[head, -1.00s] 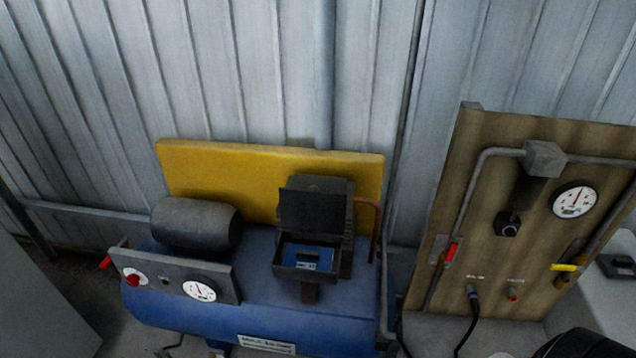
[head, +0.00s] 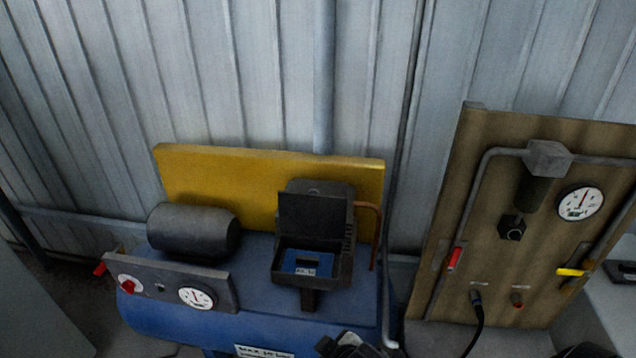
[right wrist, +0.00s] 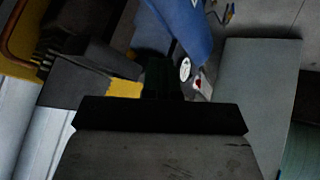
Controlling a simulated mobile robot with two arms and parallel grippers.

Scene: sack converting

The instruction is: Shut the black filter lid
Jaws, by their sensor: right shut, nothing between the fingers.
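The black filter lid (head: 309,212) stands open, upright at the back of the black filter box (head: 336,275) on the blue compressor, in the head view. Inside the open box lies a blue insert (head: 306,263) with a dark slot. My right gripper (head: 345,346) shows at the bottom edge of the head view, in front of and below the box, apart from the lid. In the right wrist view the right gripper (right wrist: 162,78) is shut and empty; dark shapes at the left there are too dim to tell lid from box. My left gripper is not in view.
A grey motor cylinder (head: 194,231) and a panel with a gauge (head: 196,298) are left of the box. A yellow board (head: 225,190) stands behind. A copper pipe (head: 376,235) runs close on the right. A wooden board (head: 465,215) with a gauge and valves stands further right.

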